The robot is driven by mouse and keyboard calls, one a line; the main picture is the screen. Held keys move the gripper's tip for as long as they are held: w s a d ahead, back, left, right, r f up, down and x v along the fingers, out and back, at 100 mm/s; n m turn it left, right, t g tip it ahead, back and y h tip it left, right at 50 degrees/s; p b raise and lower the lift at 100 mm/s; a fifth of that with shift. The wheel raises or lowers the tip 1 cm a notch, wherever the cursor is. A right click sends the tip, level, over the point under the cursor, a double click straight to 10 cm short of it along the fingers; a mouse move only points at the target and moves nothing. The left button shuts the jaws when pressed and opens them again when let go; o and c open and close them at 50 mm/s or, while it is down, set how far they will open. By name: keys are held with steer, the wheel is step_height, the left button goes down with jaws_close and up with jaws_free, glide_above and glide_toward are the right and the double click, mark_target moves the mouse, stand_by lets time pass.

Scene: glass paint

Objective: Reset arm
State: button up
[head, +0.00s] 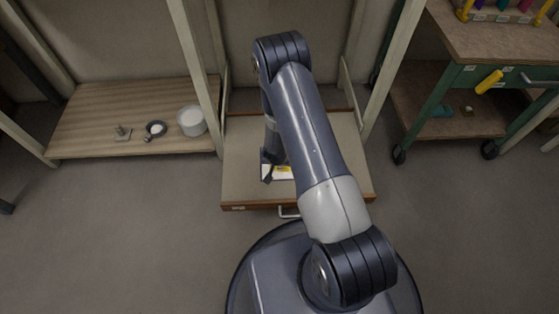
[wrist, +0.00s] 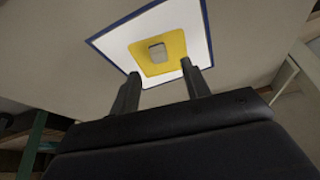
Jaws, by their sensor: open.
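My gripper (wrist: 160,70) is open, its two dark fingers apart with nothing between them in the wrist view. Beyond the fingertips lies a flat white panel (wrist: 110,42) with a blue border. A yellow square (wrist: 176,44) with a small grey block (wrist: 157,53) is at its middle. In the head view my gripper (head: 268,172) points down over a wooden drawer (head: 240,180). The panel (head: 283,177) lies in the drawer, partly hidden by my gripper and arm. The gap between fingertips and panel cannot be judged exactly.
The drawer's handle (head: 288,212) faces me. Pale posts (head: 195,70) stand on both sides. A green wheeled workbench (head: 440,105) stands at right. Floor at front left is clear.

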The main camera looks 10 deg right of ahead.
steer(key=d+p+v, duration=0.1)
steer(key=p+v, duration=0.1)
steer(key=v, duration=0.4)
steer(key=shift+a+r, duration=0.35)
steer(key=shift+a, duration=0.2)
steer(key=shift+f, duration=0.1)
steer(key=b+x, duration=0.4)
steer(key=x, duration=0.6)
steer(key=shift+f, duration=0.35)
steer(key=shift+r, duration=0.25)
steer(key=shift+r, duration=0.1)
